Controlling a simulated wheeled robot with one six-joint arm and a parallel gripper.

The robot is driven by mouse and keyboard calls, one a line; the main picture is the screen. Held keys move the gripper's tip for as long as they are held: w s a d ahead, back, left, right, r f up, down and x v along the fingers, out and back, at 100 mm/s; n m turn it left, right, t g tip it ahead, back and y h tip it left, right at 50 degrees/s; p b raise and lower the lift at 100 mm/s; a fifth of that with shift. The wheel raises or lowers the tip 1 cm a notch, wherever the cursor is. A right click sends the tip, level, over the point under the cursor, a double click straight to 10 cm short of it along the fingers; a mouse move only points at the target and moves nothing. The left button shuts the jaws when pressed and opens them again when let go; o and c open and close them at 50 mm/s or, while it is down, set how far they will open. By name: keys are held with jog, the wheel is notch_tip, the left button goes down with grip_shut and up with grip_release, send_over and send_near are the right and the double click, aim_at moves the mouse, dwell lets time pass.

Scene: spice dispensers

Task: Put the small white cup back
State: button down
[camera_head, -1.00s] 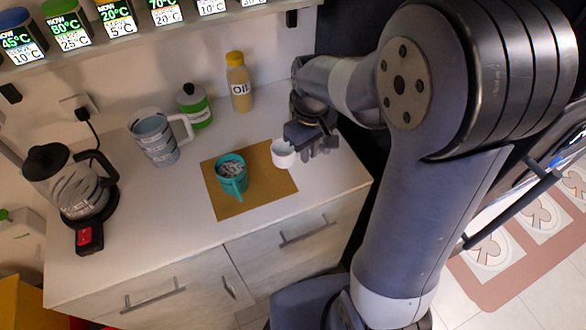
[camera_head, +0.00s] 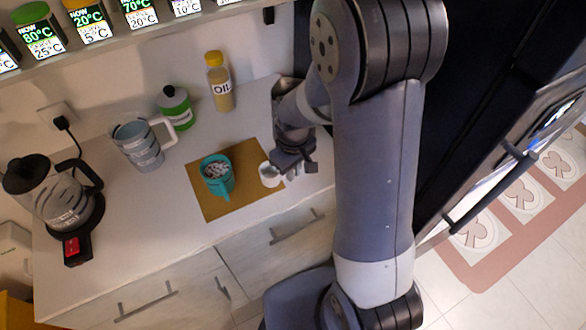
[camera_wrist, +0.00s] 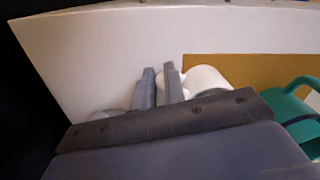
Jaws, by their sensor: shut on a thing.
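The small white cup (camera_head: 269,174) is at the right edge of the brown mat (camera_head: 212,207), beside a teal mug (camera_head: 217,176) with pale contents. My gripper (camera_head: 289,171) is at the cup's right side. In the wrist view, my gripper's two fingers (camera_wrist: 160,88) are close together on the handle side of the white cup (camera_wrist: 206,79), and the cup's body is right of the fingers. The gripper is shut on the cup, likely at its handle. The gripper body hides the cup's lower part. I cannot tell whether the cup touches the mat.
A glass kettle (camera_head: 62,200) is at the left. Dispensers with lit labels (camera_head: 92,22) line the shelf above. The counter's front strip is clear.

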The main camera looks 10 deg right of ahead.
jog(key=shift+f, duration=0.2)
jog(key=c, duration=1.5)
grip_release()
jog(key=shift+r, duration=0.1)
jog(key=shift+r, duration=0.1)
notch_tip(320, 180, up, 12)
jog(key=shift+r, duration=0.1)
